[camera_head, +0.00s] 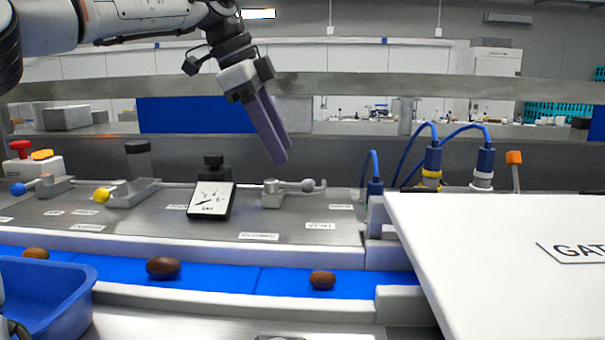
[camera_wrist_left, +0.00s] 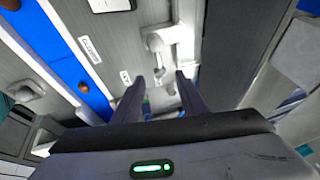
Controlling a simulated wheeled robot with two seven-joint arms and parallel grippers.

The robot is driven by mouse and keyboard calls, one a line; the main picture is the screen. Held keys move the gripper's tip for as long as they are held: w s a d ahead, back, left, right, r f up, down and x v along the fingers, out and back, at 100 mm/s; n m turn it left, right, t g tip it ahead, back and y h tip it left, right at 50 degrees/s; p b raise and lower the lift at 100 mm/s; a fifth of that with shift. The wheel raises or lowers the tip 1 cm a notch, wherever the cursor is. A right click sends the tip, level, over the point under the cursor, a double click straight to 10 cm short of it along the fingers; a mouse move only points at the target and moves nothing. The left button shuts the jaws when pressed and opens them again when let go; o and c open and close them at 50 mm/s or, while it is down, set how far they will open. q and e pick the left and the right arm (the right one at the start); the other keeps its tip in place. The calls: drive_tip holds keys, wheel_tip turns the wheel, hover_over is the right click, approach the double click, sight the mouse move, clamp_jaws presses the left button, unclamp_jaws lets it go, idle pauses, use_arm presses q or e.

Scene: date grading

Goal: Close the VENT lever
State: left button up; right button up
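The VENT lever (camera_head: 290,190) is a light grey block with a short horizontal arm and a grey ball knob pointing right. It stands on the grey panel behind the VENT label (camera_head: 320,226). In the left wrist view the lever (camera_wrist_left: 156,42) shows just beyond my fingertips. My left gripper (camera_head: 282,157) hangs above the lever, its long purple-grey fingers pointing down and slightly right. In the left wrist view its fingers (camera_wrist_left: 160,76) are apart with nothing gripped between them, and it looks clear of the lever. My right gripper is not in view.
A black-framed gauge (camera_head: 211,199) stands left of the lever. Yellow (camera_head: 102,195) and blue (camera_head: 18,189) knobbed levers are farther left. Blue cables and connectors (camera_head: 432,160) and a white board (camera_head: 500,255) are to the right. Brown dates lie on the blue belt (camera_head: 215,277) in front.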

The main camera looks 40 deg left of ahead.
sight(294, 185)
use_arm(q)
drive_tip(key=x, duration=0.7)
drive_tip(key=shift+f, duration=0.3)
clamp_jaws()
